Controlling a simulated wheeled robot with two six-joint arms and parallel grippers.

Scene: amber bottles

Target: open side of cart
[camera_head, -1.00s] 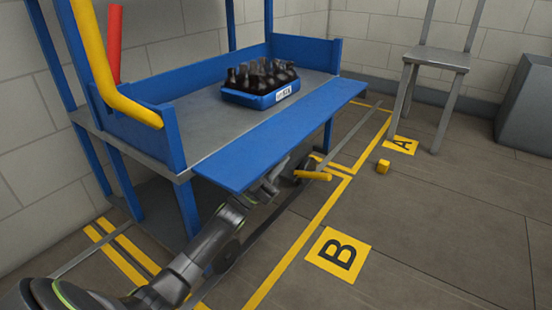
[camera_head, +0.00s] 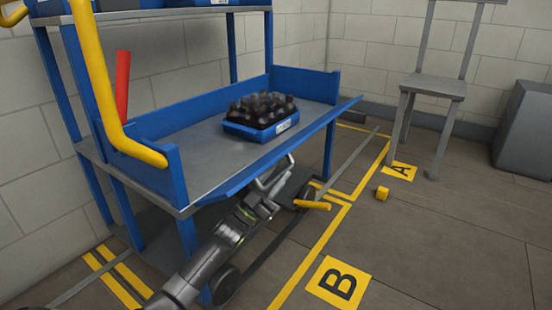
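The blue cart (camera_head: 176,180) stands at left with a grey shelf (camera_head: 200,150). Its long front side panel (camera_head: 285,150) juts outward from the shelf's front edge and shows nearly edge-on, as a thin blue strip. The front of the shelf is not walled off. My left gripper (camera_head: 274,174) is just below and in front of this panel, with its pale fingers apart and nothing seen between them. I cannot tell whether it touches the panel. My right gripper is out of view.
A blue crate (camera_head: 250,134) of dark bottles (camera_head: 262,108) stands on the shelf. A yellow handle (camera_head: 100,85) and a red bar (camera_head: 123,85) are at the cart's left end. Open floor lies around marker B (camera_head: 338,283).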

